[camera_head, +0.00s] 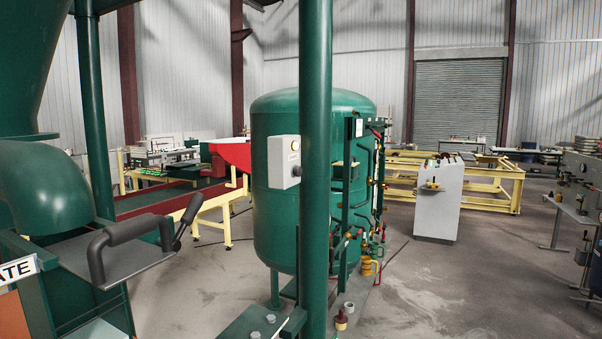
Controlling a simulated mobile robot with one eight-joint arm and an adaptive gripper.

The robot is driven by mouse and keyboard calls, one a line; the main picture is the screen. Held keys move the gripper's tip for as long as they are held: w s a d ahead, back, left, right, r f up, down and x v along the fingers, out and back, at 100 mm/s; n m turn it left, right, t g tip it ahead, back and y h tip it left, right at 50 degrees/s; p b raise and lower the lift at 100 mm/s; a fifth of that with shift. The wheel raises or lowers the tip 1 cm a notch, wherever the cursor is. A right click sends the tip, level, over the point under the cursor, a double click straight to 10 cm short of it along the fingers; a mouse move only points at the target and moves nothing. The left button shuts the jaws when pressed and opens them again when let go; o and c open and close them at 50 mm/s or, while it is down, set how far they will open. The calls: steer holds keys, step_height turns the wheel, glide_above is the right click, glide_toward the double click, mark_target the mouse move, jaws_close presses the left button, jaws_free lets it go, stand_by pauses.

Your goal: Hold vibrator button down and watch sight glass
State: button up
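A light grey control box (283,161) with a small dark round button on its right face shows left of the green post, in front of the large green tank (275,218). It may be the vibrator button box, but its label is too small to read. I cannot tell whether it is fixed to the post or the tank. I cannot make out a sight glass for certain; a pipe frame with valves and fittings (348,200) stands at the tank's right side. My gripper is not in view.
A thick green post (316,120) stands close in front. At left are a green hopper (25,65), a dark curved handle (130,232) on a grey plate, and a partly cut sign reading "ATE". A grey console (438,200) stands right; floor before it is clear.

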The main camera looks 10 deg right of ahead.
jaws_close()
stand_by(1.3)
